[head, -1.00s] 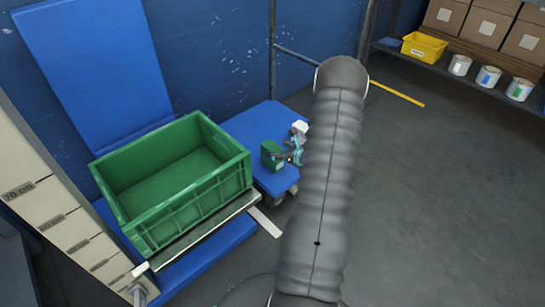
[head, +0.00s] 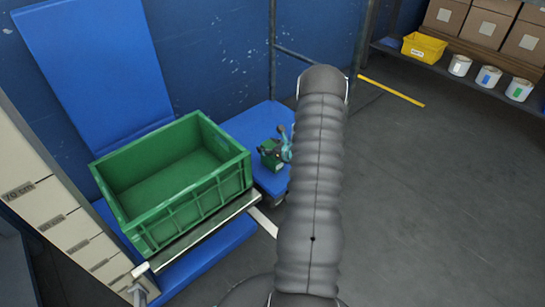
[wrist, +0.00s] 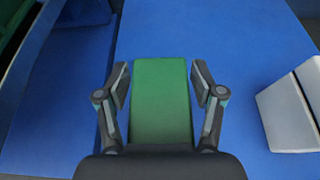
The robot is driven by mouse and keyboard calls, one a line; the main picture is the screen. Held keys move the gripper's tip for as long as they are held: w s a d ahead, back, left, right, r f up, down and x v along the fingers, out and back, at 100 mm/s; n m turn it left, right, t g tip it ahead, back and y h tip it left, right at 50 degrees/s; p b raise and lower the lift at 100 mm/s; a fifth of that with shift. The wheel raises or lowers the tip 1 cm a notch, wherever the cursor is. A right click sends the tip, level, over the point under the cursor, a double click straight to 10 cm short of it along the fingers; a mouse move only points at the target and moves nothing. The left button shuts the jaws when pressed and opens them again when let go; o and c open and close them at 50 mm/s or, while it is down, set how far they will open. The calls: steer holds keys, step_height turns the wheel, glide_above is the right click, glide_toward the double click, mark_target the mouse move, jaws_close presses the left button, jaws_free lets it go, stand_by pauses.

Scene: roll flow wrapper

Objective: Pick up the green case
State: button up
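The green case (head: 270,158) is a small box on the blue platform, just right of the large green crate in the head view. In the wrist view the green case (wrist: 162,95) lies between the two fingers of my gripper (wrist: 161,85). The fingers stand apart, one on each side, with a narrow gap visible beside the case. My gripper (head: 282,148) also shows at the case in the head view, partly hidden by my arm. The gripper looks open. The case's lower end is hidden behind the gripper body in the wrist view.
The large green crate (head: 180,222) stands close to the left of the case and is empty. A white block (wrist: 290,112) lies on the blue platform (wrist: 230,35) to the right. A shelf with a yellow bin (head: 424,47) and cans is at the far right.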

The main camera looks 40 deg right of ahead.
steer(key=c, duration=0.6)
